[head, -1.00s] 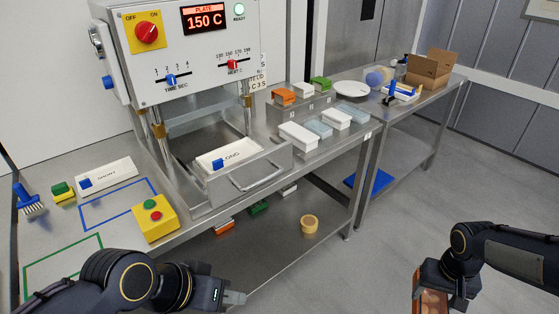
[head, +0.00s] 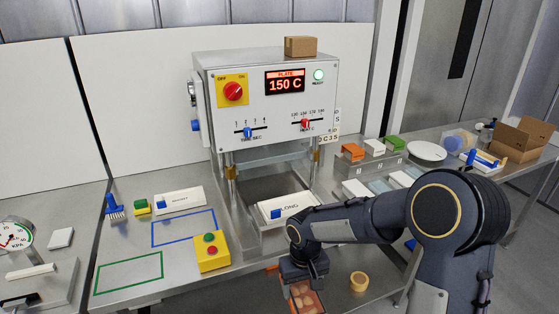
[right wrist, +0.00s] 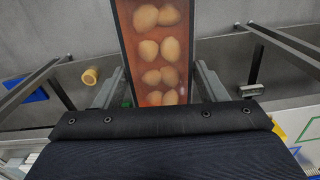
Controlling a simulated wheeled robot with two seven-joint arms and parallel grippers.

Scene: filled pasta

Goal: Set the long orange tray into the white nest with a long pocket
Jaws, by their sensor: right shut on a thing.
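The long orange tray (head: 307,299), holding several pale round pasta pieces, is in my right gripper (head: 303,280). In the right wrist view the tray (right wrist: 153,98) runs lengthwise between the two fingers of the right gripper (right wrist: 155,85), which are shut on its sides. The white nest marked LONG (head: 296,211), with a blue block on it, lies in the press's pulled-out drawer. My right arm hides part of the nest's right side, and its pocket cannot be made out. The tray is in front of and lower in the picture than the nest. My left gripper is out of view.
The heated press (head: 265,110) stands behind the nest, its display reading 150 C. A yellow button box (head: 212,253) is left of the drawer. A white SHORT nest (head: 180,201) lies further left. A tape roll (head: 359,281) sits on the lower shelf.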

